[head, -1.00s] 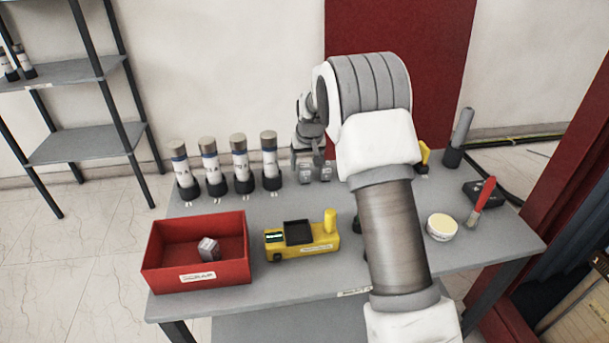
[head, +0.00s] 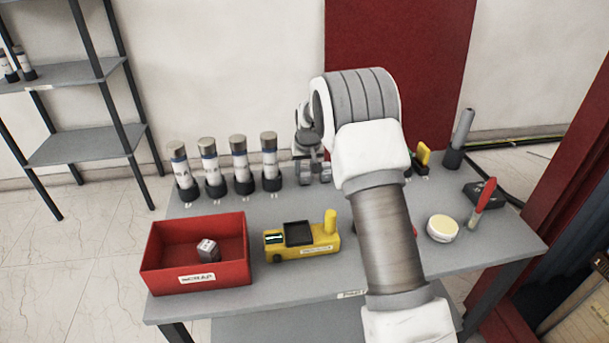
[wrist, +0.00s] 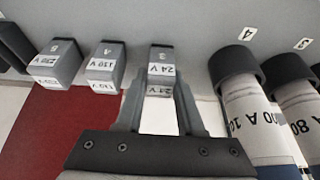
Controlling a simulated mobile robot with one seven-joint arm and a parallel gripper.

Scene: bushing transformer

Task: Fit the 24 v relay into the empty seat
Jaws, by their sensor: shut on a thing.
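The 24 V relay is a small grey block with a white label; in the wrist view (wrist: 161,68) it sits between my fingertips, its "3" face and "24 V" print showing. My gripper (wrist: 160,92) is shut on it, one finger on each side. In the head view my gripper (head: 307,163) is at the back of the table, right of the dark-based cylinders. The relay appears at or just above the tabletop; I cannot tell which. I cannot make out the empty seat for certain. A yellow device (head: 276,249) with a dark recess stands at the front.
A 110 V block (wrist: 105,65) and another labelled block (wrist: 55,65) stand beside the relay. Several capped cylinders (head: 239,165) stand close on its other side. A round tub (head: 442,228) and brush (head: 483,205) are at right.

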